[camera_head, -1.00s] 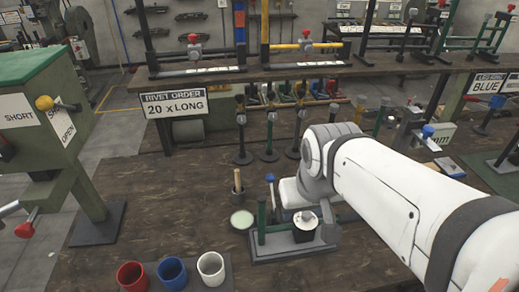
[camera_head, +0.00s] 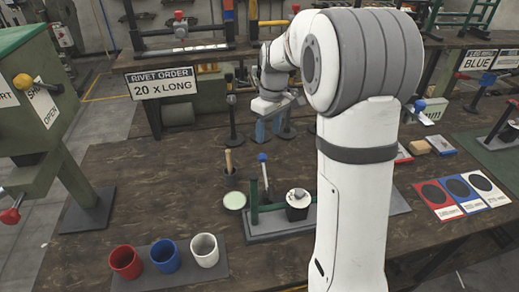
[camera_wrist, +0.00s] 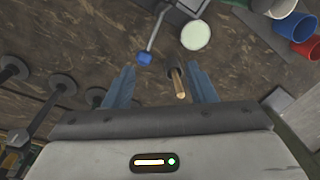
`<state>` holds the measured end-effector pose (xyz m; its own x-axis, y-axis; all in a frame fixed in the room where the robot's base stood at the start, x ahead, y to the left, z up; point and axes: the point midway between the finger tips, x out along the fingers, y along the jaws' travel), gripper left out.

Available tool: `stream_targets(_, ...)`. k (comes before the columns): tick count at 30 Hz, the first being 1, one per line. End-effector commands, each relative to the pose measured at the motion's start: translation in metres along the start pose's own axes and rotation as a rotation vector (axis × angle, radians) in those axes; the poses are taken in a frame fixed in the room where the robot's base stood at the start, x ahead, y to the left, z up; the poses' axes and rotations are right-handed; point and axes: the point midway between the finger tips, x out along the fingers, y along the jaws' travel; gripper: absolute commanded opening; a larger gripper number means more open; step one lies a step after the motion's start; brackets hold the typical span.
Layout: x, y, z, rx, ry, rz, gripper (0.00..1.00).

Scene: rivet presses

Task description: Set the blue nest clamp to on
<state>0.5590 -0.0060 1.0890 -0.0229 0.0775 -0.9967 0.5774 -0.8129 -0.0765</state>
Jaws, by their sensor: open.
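The blue nest clamp is a lever with a blue knob (camera_head: 262,158) on a thin metal shaft, standing nearly upright at the green and grey nest fixture (camera_head: 280,228). In the wrist view the blue knob (camera_wrist: 144,59) shows beyond my fingertips, between their lines, nearer the left finger; its shaft runs up and to the right. My gripper (camera_head: 270,130) is open and empty, with bluish fingers, behind and above the knob in the head view. It also shows in the wrist view (camera_wrist: 162,80). My arm hides the fixture's right middle part.
Red (camera_head: 126,262), blue (camera_head: 165,256) and white (camera_head: 204,250) cups stand at front left. Dark posts (camera_wrist: 60,85) stand left in the wrist view.

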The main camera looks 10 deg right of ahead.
Motion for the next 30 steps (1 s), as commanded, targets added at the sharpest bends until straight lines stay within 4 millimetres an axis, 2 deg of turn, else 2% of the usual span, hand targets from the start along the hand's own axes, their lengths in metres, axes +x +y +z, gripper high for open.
stream_targets(1, 0.014, 0.010, -0.010, -0.027, -0.013, -0.015, 0.51)
stream_targets(3, 0.027, 0.021, -0.022, -0.069, -0.025, -0.034, 0.51)
stream_targets(10, 0.057, 0.042, -0.044, -0.156, -0.044, -0.073, 0.51)
stream_targets(17, 0.074, 0.044, -0.046, -0.172, -0.048, -0.081, 0.51)
stream_targets(24, 0.112, 0.040, -0.043, -0.171, -0.049, -0.081, 0.51)
stream_targets(30, 0.134, 0.039, -0.042, -0.171, -0.047, -0.080, 0.51)
